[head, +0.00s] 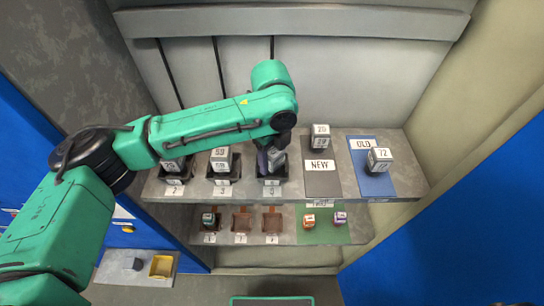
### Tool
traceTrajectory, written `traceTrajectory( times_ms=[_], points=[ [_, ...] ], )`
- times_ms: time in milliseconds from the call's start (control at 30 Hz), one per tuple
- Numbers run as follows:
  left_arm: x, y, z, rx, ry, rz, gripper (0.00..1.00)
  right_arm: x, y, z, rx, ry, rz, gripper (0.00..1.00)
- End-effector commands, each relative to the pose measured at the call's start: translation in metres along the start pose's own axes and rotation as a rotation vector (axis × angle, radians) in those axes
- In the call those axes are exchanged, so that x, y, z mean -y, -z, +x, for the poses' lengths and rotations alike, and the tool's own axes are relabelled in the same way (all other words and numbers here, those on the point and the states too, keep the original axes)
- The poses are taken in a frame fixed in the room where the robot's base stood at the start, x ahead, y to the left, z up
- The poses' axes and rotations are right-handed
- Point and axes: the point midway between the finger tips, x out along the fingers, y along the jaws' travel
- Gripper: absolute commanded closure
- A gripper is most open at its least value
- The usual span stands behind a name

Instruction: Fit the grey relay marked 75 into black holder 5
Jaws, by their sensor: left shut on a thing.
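My left gripper (274,158) reaches down over the right-hand black holder (272,176) of the upper shelf. It is shut on a small grey thing, mostly hidden by the fingers; I cannot read a mark on it or tell whether it is seated. The holder's label is too small to read surely. Two other black holders to the left each hold a grey relay: one at far left (174,165), partly behind my arm, and one in the middle (221,160). A grey relay (320,135) stands behind the NEW label, its mark unclear. My right gripper is out of view.
A grey relay that seems marked 72 (379,160) stands on the blue OLD mat (378,188). The lower shelf has brown holders (241,222), a green mat (318,232) and small coloured parts. A yellow bin (161,266) sits lower left. Walls close both sides.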

Motion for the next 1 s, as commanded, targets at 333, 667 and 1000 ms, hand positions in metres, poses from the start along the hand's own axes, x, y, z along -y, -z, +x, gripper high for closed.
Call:
traceTrajectory(
  times_ms=[333, 667, 1000],
  points=[
    [0.0, 0.0, 0.006, 0.0, -0.001, 0.0, 0.33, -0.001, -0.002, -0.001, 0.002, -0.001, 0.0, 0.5],
    [0.0, 0.0, 0.006, 0.0, -0.001, -0.001, 0.33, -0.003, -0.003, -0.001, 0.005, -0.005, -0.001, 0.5],
    [0.002, 0.0, -0.061, 0.001, 0.005, -0.001, 0.33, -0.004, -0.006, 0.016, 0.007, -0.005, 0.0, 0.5]
  ],
)
